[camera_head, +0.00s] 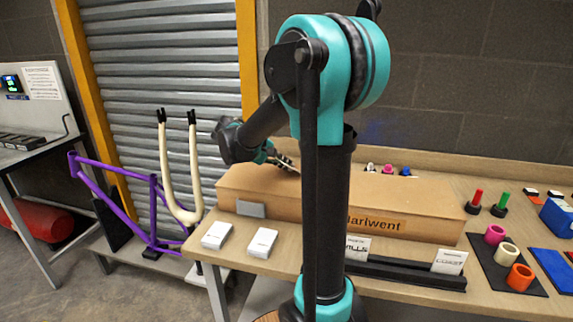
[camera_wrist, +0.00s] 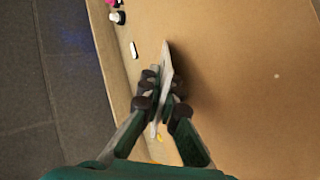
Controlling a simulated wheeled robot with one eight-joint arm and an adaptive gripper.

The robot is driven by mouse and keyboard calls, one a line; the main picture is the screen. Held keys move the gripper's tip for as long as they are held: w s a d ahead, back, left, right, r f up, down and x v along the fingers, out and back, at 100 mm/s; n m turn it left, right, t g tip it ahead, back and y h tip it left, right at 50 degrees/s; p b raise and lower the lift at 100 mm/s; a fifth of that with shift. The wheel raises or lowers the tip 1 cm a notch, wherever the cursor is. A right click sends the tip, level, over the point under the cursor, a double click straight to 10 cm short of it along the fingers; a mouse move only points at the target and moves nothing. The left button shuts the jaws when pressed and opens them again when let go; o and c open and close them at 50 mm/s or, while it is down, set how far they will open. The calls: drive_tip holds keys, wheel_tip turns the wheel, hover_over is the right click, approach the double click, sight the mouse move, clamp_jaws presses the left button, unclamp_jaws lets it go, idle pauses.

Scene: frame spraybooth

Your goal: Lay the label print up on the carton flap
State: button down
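My gripper (camera_wrist: 160,100) is shut on a thin, pale flat piece, seen nearly edge-on between the fingertips in the wrist view; it looks like the label print (camera_wrist: 166,65). Its printed face is not readable. The long brown carton (camera_head: 300,200) lies on the bench in the head view, with lettering ending in "ariwent" on its front. Its top also fills much of the wrist view (camera_wrist: 250,80). In the head view my gripper (camera_head: 283,161) is over the carton's far left top, partly hidden by my arm. Whether the print touches the carton I cannot tell.
Two white blocks (camera_head: 216,235) (camera_head: 262,242) and a grey plate (camera_head: 250,209) sit by the carton's left front. A black rail (camera_head: 405,272) with printed cards lies in front. Coloured rings (camera_head: 519,277) and small plugs stand right. A purple frame (camera_head: 110,195) stands left of the bench.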

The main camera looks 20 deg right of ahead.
drive_tip(key=c, duration=1.6)
unclamp_jaws()
drive_tip(key=shift+c, duration=0.2)
drive_tip(key=shift+a+r, duration=0.1)
drive_tip(key=v, duration=1.1)
drive_tip(key=shift+a+r, duration=0.25)
drive_tip(key=shift+a, duration=0.05)
